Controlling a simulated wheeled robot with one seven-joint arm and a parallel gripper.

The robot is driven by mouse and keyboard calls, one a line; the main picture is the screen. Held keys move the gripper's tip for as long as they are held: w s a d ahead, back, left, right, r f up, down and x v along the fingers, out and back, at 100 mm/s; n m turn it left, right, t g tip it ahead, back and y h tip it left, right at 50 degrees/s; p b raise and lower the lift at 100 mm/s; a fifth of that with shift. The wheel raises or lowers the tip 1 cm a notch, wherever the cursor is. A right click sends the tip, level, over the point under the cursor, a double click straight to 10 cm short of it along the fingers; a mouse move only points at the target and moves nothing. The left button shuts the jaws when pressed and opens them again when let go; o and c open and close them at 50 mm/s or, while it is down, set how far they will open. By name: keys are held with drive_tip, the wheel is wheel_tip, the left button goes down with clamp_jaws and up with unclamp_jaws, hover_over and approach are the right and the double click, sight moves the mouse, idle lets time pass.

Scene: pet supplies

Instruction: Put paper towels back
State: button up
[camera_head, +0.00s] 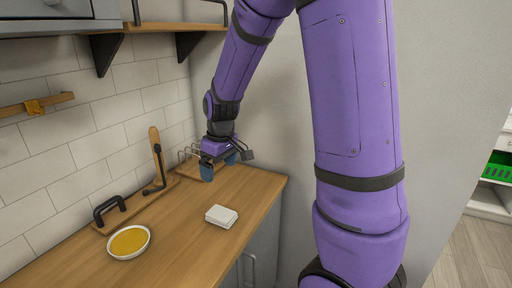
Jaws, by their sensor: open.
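A small flat white block (221,216), which looks like a folded stack of paper towels, lies on the wooden counter (182,232) near its front edge. My gripper (220,167) is open at the far right end of the counter, beyond the white block and apart from it. I see nothing between its blue-tipped fingers. A wire rack (187,154) stands behind and left of my gripper, against the wall corner. My gripper hides part of the rack.
A white bowl (129,242) with yellow contents stands at the counter's left. A board with a black handle (109,208) and a wooden paddle (155,146) are along the tiled wall. A shelf (172,27) hangs above. A green crate (498,166) is far right.

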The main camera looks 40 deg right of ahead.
drive_tip(key=s+a+r+m+t, duration=0.1)
drive_tip(key=s+a+r+t, duration=0.1)
drive_tip(key=s+r, duration=0.6)
drive_tip(key=s+a+r+m+t, duration=0.2)
drive_tip(key=s+r, duration=0.7)
drive_tip(key=s, duration=0.5)
drive_tip(key=shift+s+a+h, duration=0.3)
drive_tip(key=shift+s+a, duration=0.05)
drive_tip(key=shift+a, duration=0.25)
